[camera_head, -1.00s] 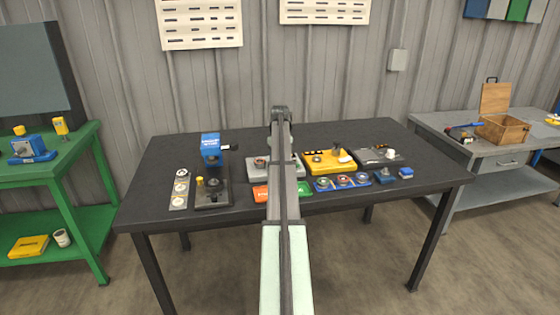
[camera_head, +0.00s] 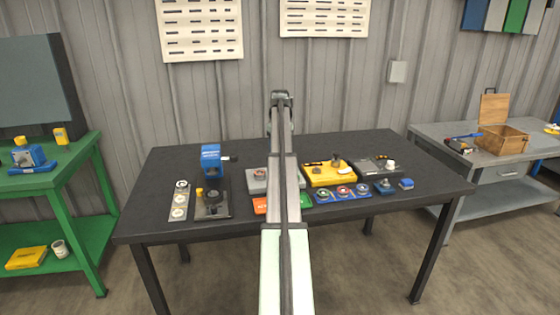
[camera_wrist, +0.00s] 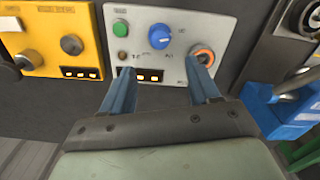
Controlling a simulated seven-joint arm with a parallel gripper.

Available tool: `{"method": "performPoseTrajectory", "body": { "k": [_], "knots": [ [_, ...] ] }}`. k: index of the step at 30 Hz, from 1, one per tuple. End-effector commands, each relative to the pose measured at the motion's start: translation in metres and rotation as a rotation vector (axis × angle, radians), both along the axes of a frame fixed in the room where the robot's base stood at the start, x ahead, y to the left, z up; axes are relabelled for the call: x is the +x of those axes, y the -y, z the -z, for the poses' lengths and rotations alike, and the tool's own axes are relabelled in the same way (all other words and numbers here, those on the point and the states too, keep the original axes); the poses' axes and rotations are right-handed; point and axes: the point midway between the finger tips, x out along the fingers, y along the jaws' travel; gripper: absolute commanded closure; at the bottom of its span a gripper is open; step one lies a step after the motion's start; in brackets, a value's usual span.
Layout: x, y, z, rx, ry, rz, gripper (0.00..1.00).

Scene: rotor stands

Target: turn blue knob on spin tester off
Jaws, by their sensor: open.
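The spin tester appears to be the light grey box in the wrist view (camera_wrist: 212,22), with a blue knob (camera_wrist: 160,37) on its face. A green button and an orange-ringed dial sit to either side of the knob. My gripper (camera_wrist: 163,78) is open and empty, its two blue fingers apart below the knob in the picture. The fingertips overlap the panel's lower part; whether they touch it cannot be told.
A yellow box (camera_head: 332,174) stands beside the grey one. A blue-headed device on a black base (camera_head: 211,162) stands at the left. A blue tray of rings (camera_head: 342,196) lies in front of the yellow box. The black table's front left (camera_head: 150,222) is clear.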

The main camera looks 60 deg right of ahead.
Motion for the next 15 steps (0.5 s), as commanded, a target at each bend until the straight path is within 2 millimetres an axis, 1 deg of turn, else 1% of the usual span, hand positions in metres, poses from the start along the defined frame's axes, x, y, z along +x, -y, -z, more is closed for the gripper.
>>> {"method": "performPoseTrajectory", "body": {
  "k": [1,6,10,15],
  "knots": [
    [0.001,0.001,-0.008,0.0,0.001,0.0,0.39],
    [0.0,0.001,-0.026,0.0,0.001,0.0,0.39],
    [0.0,0.0,-0.031,0.0,0.0,0.0,0.39],
    [0.0,0.0,-0.032,0.0,0.0,0.0,0.39]
  ]
}}
